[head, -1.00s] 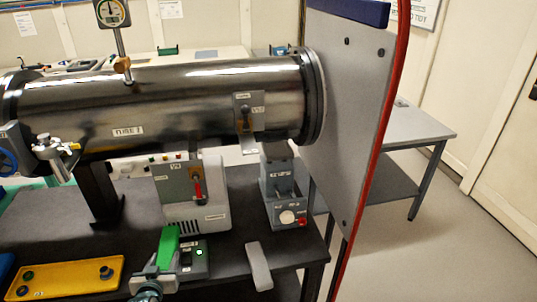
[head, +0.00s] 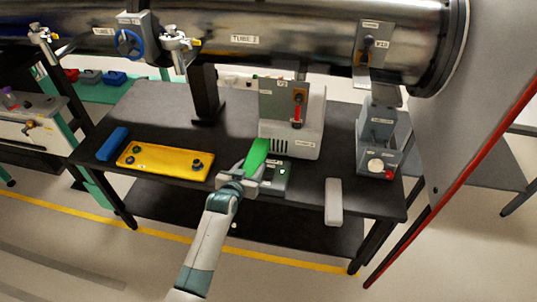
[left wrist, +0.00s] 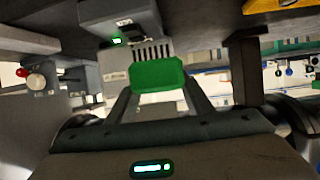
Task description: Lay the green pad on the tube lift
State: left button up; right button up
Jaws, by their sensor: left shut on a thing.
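The green pad (head: 257,158) is held in my left gripper (head: 243,178), above the front of the black bench. In the left wrist view the green pad (left wrist: 157,75) sits between the two fingers of my left gripper (left wrist: 157,95). The grey unit with a white knob and red button, which I take to be the tube lift (head: 377,145), stands under the right end of the tube, to the right of and apart from the pad. It also shows at the left of the left wrist view (left wrist: 48,78). My right gripper is not in view.
The large metal tube (head: 250,40) spans above the bench (head: 315,180). A pump-like box (head: 310,135) stands between pad and lift. A small box with a green light (head: 275,180) is beside the gripper. A pale grey block (head: 333,200) lies at front; a yellow tray (head: 150,166) is left.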

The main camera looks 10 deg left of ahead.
pick_arm(q)
jog(key=s+a+r+n+y+b, duration=0.1)
jog(key=s+a+r+b, duration=0.1)
jog(key=s+r+b, duration=0.6)
jog(key=s+r, duration=0.4)
jog(key=s, duration=0.5)
jog(key=shift+s+a+y, duration=0.2)
jog(key=shift+a+y, duration=0.1)
jog(key=shift+a, duration=0.05)
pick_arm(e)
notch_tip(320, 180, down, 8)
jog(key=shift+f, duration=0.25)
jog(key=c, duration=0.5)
pick_arm(q)
jog(key=shift+a, duration=0.15)
